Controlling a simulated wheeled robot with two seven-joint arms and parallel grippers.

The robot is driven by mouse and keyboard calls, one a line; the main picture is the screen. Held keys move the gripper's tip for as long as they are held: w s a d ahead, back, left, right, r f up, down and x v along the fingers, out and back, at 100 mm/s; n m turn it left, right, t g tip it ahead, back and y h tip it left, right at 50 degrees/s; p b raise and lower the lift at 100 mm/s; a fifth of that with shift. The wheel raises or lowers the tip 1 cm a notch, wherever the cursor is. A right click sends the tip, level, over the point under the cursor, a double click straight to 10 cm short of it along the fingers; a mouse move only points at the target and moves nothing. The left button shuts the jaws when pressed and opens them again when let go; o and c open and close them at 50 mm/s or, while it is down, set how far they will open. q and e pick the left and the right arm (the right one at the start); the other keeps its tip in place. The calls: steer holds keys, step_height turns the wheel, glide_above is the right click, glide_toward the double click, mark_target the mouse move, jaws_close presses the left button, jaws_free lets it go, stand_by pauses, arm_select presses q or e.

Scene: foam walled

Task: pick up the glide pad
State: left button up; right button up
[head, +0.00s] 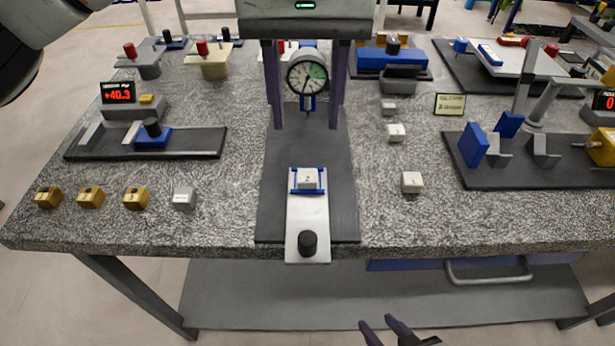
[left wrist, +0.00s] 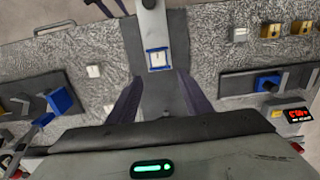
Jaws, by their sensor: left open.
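A small pale block (head: 308,179) sits in a blue frame on a white slide (head: 307,225) with a black knob, at the front of the central dial-gauge stand. It shows in the left wrist view (left wrist: 157,58). Similar pale blocks lie to the right, the nearest (head: 412,182) also in the left wrist view (left wrist: 93,71). I cannot tell which block is the glide pad. My left gripper (head: 307,125) is open and empty, its fingers pointing down on either side of the gauge in the picture. My right gripper (head: 378,323) has its fingertips apart, low in front of the table.
The dial gauge (head: 307,76) stands over the dark base plate (head: 270,215). Gold blocks (head: 91,197) and a grey block (head: 184,198) line the front left. Fixtures with blue parts (head: 473,145) stand right.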

arm_select(q)
glide_above(308, 175)
steer(key=f, duration=0.3)
steer(key=w+f, duration=0.1)
steer(key=f, duration=0.1)
steer(key=shift+a, duration=0.15)
steer(key=f, duration=0.2)
steer(key=s+f, duration=0.1)
steer(key=f, duration=0.2)
steer(key=c, duration=1.1)
